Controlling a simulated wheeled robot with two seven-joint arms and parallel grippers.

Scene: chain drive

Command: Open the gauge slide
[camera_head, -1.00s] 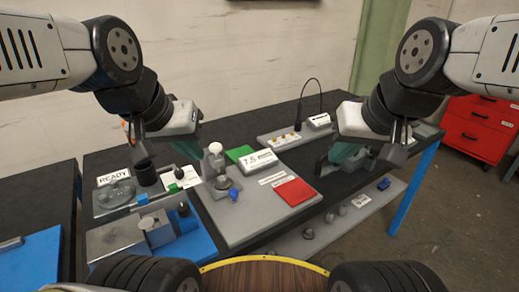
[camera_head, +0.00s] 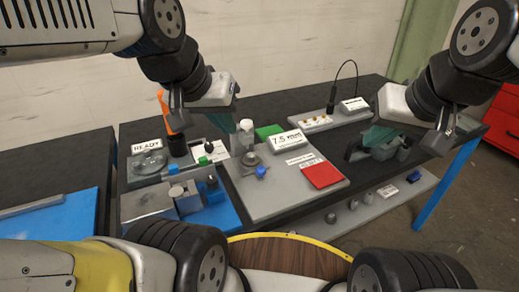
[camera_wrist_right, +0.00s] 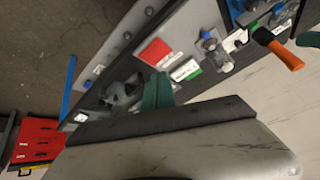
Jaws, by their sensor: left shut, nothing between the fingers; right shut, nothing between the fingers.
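The gauge stands on a grey plate (camera_head: 265,205) on the black table, with a white display block (camera_head: 287,140) reading about 7.5 mm. At its left are a white-topped post (camera_head: 243,138), a round metal piece (camera_head: 250,159) and a small blue knob (camera_head: 261,171). I cannot tell which part is the slide. My left gripper (camera_head: 226,123) is shut and empty, its teal fingers just behind and left of the post; contact is unclear. My right gripper (camera_head: 375,136) is shut and empty above the table's right part; its teal fingers show in the right wrist view (camera_wrist_right: 157,92).
A fixture with a READY label (camera_head: 147,147) and a grey block stands left. An orange-handled tool (camera_head: 166,110) is behind it. A connector board (camera_head: 318,123) lies at the back. Red drawers (camera_head: 497,115) stand right.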

